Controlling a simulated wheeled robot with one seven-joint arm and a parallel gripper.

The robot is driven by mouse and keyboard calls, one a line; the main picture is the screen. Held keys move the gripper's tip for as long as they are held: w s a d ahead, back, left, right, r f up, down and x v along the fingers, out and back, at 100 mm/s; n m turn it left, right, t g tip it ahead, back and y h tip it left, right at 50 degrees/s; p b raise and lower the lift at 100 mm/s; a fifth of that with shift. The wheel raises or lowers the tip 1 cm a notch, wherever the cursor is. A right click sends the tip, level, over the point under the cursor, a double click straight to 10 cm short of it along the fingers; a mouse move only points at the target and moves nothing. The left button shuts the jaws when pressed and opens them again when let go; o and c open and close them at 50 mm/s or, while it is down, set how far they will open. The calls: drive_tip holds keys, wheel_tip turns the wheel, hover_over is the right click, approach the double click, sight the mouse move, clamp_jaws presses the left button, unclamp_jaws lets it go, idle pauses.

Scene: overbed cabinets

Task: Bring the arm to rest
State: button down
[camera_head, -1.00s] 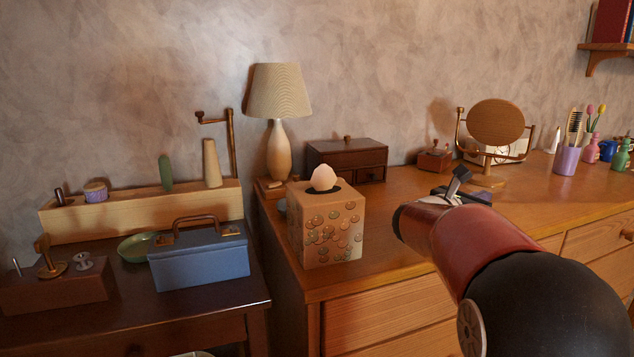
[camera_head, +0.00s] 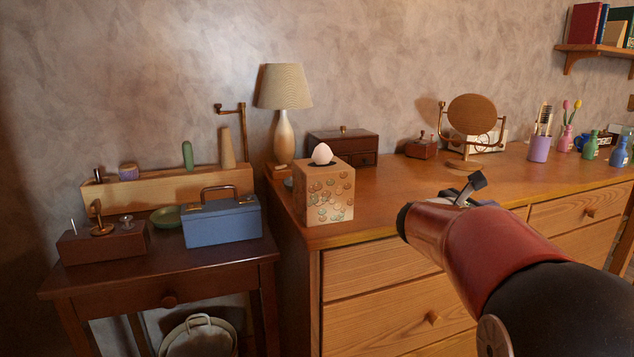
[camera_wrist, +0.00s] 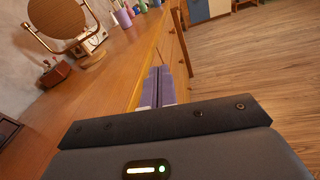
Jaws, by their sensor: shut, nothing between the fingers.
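My arm reaches in from the lower right of the head view, its red and black links in front of the wooden dresser (camera_head: 400,210). My gripper (camera_head: 470,185) is at its far end, mostly hidden behind the wrist. In the wrist view the fingers of my gripper (camera_wrist: 157,88) lie together, shut and empty, beside the dresser's front edge, with wood floor to the right. Nothing is held.
A tissue box (camera_head: 325,192) stands at the dresser's near left corner. A lamp (camera_head: 284,115), a round mirror (camera_head: 472,115) and a purple cup (camera_head: 539,149) stand further back. A blue toolbox (camera_head: 222,222) sits on a dark side table (camera_head: 180,270). Floor (camera_wrist: 250,70) beside the dresser is open.

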drive_tip(key=s+a+f+m+g+y, duration=0.25)
drive_tip(key=s+f+m, duration=0.2)
drive_tip(key=s, duration=0.35)
drive_tip(key=s+a+f+m+g+y, duration=0.1)
drive_tip(key=s+a+f+m+y, duration=0.2)
drive_tip(key=s+m, duration=0.4)
drive_tip(key=s+a+f+m+y, duration=0.4)
drive_tip(key=s+a+m, duration=0.1)
drive_tip(key=s+a, duration=0.2)
drive_tip(key=s+a+f+m+y, duration=0.4)
drive_tip(key=s+a+m+y, duration=0.1)
drive_tip(key=s, duration=0.4)
drive_tip(key=shift+s+a+m, duration=0.15)
drive_tip(key=shift+a+m, duration=0.2)
drive_tip(key=shift+a, duration=0.55)
